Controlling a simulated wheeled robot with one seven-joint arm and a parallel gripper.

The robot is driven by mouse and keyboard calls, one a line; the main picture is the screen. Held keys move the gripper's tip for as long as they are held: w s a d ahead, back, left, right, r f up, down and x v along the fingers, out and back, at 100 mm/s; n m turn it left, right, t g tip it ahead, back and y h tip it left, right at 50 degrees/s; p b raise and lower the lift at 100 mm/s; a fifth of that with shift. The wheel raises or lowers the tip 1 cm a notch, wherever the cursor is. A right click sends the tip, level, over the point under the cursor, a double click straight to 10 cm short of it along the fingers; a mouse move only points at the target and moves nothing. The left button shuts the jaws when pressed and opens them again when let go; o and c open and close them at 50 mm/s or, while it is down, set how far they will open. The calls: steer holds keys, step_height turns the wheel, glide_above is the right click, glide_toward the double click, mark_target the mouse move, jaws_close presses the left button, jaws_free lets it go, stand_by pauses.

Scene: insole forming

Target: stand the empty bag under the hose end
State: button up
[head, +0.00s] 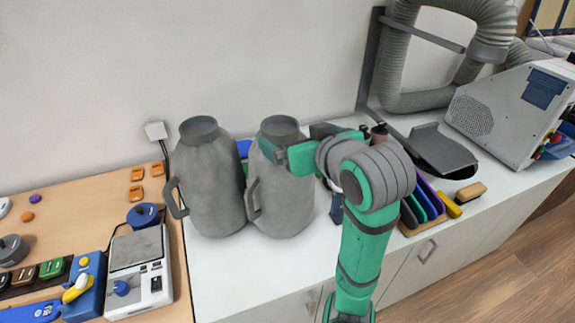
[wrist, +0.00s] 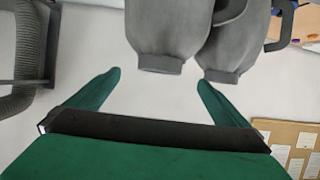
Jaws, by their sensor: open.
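Two grey bags with dark collars and side handles stand upright side by side on the white bench: a left bag (head: 210,185) and a right bag (head: 285,205). I cannot tell which is empty. My gripper (head: 282,153) is at the upper part of the right bag, just below its collar. In the wrist view my gripper (wrist: 158,85) is open, with the right bag's collar (wrist: 160,64) ahead between its spread fingers, and the left bag (wrist: 222,74) beyond one finger. A ribbed grey hose (head: 393,60) hangs at the upper right; its open end is not clearly visible.
A hose post (head: 369,60), a grey tray (head: 440,150) and a perforated machine (head: 505,115) stand on the right. A wooden table (head: 70,205) with a scale (head: 138,275) is at left. The bench front (head: 235,265) is clear.

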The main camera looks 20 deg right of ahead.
mark_target(285, 134)
steer(key=x, duration=0.5)
steer(key=shift+a+f, duration=0.1)
steer(key=shift+f, duration=0.05)
steer(key=shift+w+a+f, duration=0.15)
steer(key=shift+w+f, duration=0.05)
steer(key=shift+w, duration=0.25)
steer(key=shift+f+x, duration=0.25)
steer(key=shift+x, duration=2.05)
steer(key=shift+s+d, duration=0.1)
steer(key=shift+d, duration=0.15)
steer(key=shift+c, duration=0.3)
